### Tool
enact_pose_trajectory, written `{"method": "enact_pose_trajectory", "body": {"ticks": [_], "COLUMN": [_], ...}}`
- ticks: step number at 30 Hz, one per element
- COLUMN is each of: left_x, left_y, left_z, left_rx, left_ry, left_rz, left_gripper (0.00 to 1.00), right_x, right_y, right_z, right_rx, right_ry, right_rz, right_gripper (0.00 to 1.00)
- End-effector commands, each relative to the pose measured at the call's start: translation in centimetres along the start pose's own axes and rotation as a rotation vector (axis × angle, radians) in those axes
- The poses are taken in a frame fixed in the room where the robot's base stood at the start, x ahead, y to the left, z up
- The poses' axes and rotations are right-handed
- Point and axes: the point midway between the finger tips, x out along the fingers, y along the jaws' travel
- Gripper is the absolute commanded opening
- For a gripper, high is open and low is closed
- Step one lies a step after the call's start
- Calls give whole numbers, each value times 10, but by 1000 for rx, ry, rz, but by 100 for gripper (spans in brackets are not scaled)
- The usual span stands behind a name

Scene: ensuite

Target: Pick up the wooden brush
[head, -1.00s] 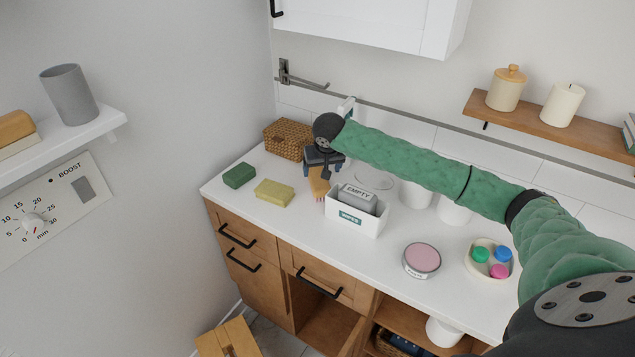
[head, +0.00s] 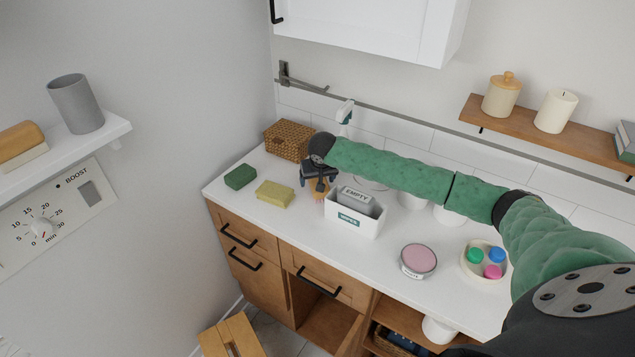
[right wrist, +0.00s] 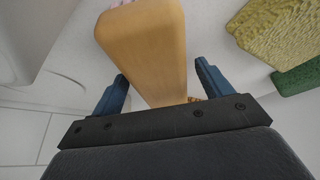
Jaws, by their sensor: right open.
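The wooden brush (right wrist: 145,45) shows large in the right wrist view, its tan wooden body running up from between my right gripper's blue fingers. In the head view the brush (head: 319,187) lies on the white counter, mostly hidden under my right gripper (head: 318,180). My right gripper (right wrist: 162,78) is open, with one finger on each side of the brush's near end. I cannot tell whether the fingers touch it. My left gripper is not in view.
A white box (head: 352,221) with a grey "EMPTY" container stands just right of the brush. A yellow sponge (head: 275,194) and a green sponge (head: 240,177) lie to the left. A wicker basket (head: 288,140) stands behind. A pink-topped tin (head: 418,260) is farther right.

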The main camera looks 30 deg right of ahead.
Motion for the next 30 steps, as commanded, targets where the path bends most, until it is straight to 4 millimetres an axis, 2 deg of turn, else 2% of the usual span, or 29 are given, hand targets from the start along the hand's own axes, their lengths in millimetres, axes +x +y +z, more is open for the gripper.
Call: {"method": "enact_pose_trajectory", "body": {"ticks": [1, 9, 11, 17, 21, 24, 30], "left_x": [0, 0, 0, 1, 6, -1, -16], "left_y": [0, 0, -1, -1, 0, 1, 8], "left_z": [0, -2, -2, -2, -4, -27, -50], "left_rx": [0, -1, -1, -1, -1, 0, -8], "left_ry": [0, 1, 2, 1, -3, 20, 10], "left_rz": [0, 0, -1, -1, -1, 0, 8], "left_gripper": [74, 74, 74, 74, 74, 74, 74], "right_x": [0, 0, 0, -2, -11, -25, -56], "right_y": [0, 0, 0, 0, 0, 0, -1], "right_z": [0, 0, 0, -1, -5, -11, -24], "right_rx": [0, 0, 0, 0, 0, 0, 0], "right_ry": [0, 0, 0, 1, 2, 3, 3], "right_rz": [0, 0, 0, -1, -1, -2, -2], "right_gripper": [78, 27, 23, 23, 23, 23, 23]}}
